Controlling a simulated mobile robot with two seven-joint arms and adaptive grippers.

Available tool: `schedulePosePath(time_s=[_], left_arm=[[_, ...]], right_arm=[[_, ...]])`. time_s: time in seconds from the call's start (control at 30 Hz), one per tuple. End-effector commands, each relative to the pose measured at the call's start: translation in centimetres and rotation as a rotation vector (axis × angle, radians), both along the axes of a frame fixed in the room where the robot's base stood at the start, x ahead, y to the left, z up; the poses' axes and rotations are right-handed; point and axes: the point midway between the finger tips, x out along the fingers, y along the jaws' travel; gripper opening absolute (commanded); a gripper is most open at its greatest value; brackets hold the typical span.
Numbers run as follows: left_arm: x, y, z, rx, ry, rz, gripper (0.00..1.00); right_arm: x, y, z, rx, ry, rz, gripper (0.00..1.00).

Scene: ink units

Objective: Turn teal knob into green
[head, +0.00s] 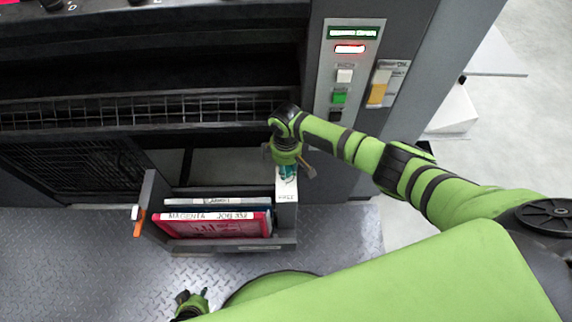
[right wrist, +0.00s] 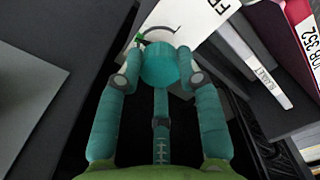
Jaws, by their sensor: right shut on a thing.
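The teal knob (right wrist: 160,66) is round and sits at the end of a white plate with a curved dark line. In the right wrist view it lies between the two fingertips of my right gripper (right wrist: 160,72), which is shut on it. A small green mark (right wrist: 141,38) shows on the plate just beyond the left fingertip. The pointer's direction is hidden. In the head view my right gripper (head: 288,172) reaches down over the white plate (head: 286,196) on the right wall of the bin. My left gripper (head: 192,300) is low at the bottom edge, away from the knob.
The open grey bin (head: 222,245) holds a red binder (head: 215,226) and other binders. An orange-handled item (head: 138,222) sits at its left. A panel (head: 346,70) with a red light and buttons is above right. Diamond-plate floor (head: 85,255) lies free at left.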

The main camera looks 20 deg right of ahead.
Motion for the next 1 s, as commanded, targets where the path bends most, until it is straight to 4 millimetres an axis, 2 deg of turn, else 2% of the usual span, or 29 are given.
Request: schedulePosePath(time_s=[0.37, 0.4, 0.43, 0.47, 0.83, 1.0], left_arm=[[-0.1, 0.0, 0.0, 0.0, 0.002, 0.0, 0.32], [-0.1, 0.0, 0.0, 0.0, 0.002, 0.0, 0.32], [-0.1, 0.0, 0.0, 0.0, 0.002, 0.0, 0.32], [-0.1, 0.0, 0.0, 0.0, 0.002, 0.0, 0.32], [-0.2, -0.2, 0.0, -0.002, 0.004, 0.001, 0.32], [-0.1, -0.1, 0.0, -0.001, 0.003, 0.001, 0.32]], right_arm=[[-0.1, 0.0, -0.1, 0.0, 0.003, 0.004, 0.04], [-0.1, 0.0, -0.1, 0.0, 0.003, 0.004, 0.45], [-0.1, 0.0, -0.1, 0.0, 0.003, 0.004, 0.57], [-0.1, 0.0, -0.1, 0.0, 0.003, 0.004, 0.6], [0.0, 0.0, 0.2, 0.0, 0.0, 0.003, 0.6], [0.1, 0.0, 2.2, 0.003, -0.003, 0.003, 0.6]])
